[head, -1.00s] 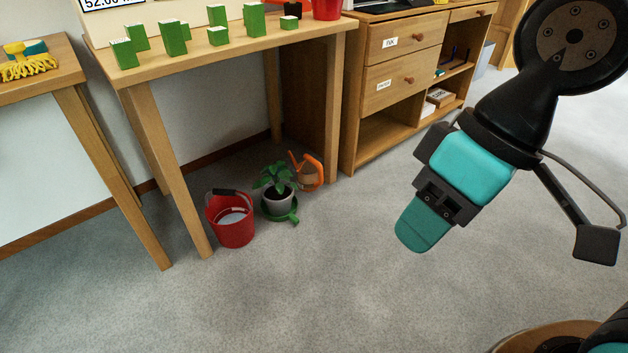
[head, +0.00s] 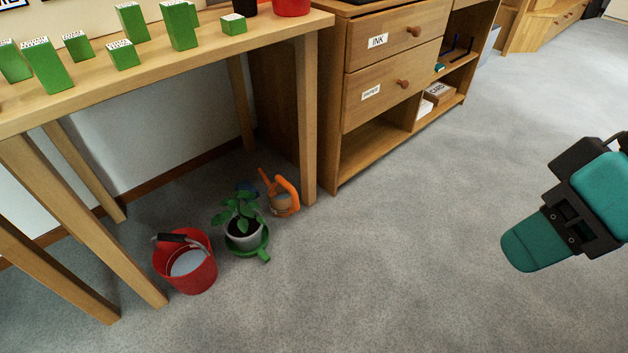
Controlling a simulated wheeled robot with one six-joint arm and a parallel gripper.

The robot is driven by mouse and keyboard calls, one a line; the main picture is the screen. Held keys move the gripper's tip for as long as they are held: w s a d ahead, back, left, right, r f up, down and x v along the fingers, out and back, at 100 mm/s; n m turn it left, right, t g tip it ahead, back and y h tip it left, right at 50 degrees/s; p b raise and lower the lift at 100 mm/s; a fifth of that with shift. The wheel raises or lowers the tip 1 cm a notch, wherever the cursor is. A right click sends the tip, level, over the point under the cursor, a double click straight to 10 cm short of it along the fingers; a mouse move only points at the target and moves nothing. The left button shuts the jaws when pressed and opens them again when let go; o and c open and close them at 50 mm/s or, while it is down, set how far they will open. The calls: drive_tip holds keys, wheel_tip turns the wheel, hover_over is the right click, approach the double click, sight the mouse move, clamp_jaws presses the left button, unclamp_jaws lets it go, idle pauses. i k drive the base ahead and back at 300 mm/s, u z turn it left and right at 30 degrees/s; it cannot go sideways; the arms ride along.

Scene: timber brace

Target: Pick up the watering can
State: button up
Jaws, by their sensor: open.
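The orange watering can (head: 286,194) stands on the grey floor beside the front right leg of the wooden table, with its spout pointing up and left. Its lower part looks brownish. My gripper (head: 530,246) is at the right of the head view, well to the right of the can and apart from it. It is open and empty. I see its teal finger from the side, so the gap between the fingers is hidden.
A potted plant (head: 243,228) in a green dish (head: 263,253) and a red bucket (head: 190,270) stand left of the can. The wooden table (head: 200,58) overhangs nearby; a drawer cabinet (head: 390,85) stands right. Floor between can and gripper is clear.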

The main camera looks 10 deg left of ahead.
sight(283, 195)
drive_tip(key=u, duration=0.05)
drive_tip(key=i, duration=0.75)
drive_tip(key=u, duration=0.85)
drive_tip(key=i, duration=0.45)
drive_tip(key=u, duration=0.35)
